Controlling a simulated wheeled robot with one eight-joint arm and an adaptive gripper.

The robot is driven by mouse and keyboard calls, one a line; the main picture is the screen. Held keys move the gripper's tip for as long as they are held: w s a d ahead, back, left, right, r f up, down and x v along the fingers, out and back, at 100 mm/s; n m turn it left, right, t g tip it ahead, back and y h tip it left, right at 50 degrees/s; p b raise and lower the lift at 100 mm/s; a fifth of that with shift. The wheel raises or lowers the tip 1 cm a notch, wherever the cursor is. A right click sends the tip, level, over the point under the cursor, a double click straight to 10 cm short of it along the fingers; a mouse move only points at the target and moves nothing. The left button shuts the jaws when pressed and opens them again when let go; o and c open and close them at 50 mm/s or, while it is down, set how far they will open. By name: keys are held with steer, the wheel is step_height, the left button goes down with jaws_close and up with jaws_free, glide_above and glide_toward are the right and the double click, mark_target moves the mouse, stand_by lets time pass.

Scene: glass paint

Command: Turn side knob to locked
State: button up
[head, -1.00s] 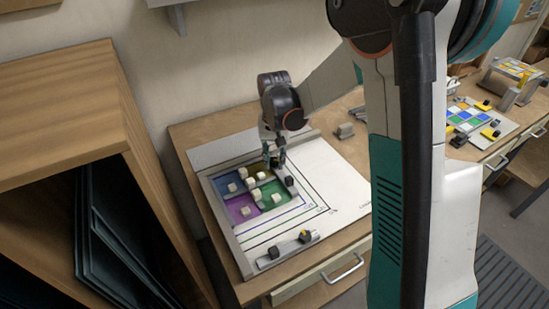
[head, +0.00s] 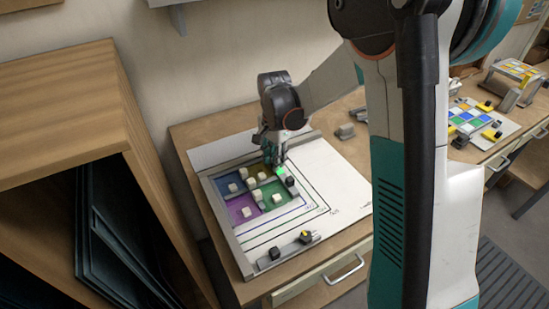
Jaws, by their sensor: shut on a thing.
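A paint panel fixture (head: 236,245) with a grey frame lies on the wooden bench. Its side bar on the right carries a black knob (head: 291,181), just beyond my fingers on the near side. My gripper (head: 276,163) points down at the upper end of this side bar, its teal fingers shut on what appears to be the side knob there. The fingers hide that knob, so its angle cannot be read. A bright green patch (head: 281,171) shows right beside the fingertips. A front bar carries a black knob (head: 275,253) and a yellow-marked knob (head: 306,236).
Several white blocks stand on the coloured panes (head: 240,207) left of my gripper. A small grey block (head: 345,131) lies behind on the bench. A wooden cabinet (head: 60,95) stands at left. White sheet (head: 335,185) to the right is clear.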

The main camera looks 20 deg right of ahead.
steer(key=shift+m, duration=0.3)
steer(key=o, duration=1.1)
steer(key=shift+r, duration=0.1)
step_height(320, 180, up, 12)
stand_by(0.4)
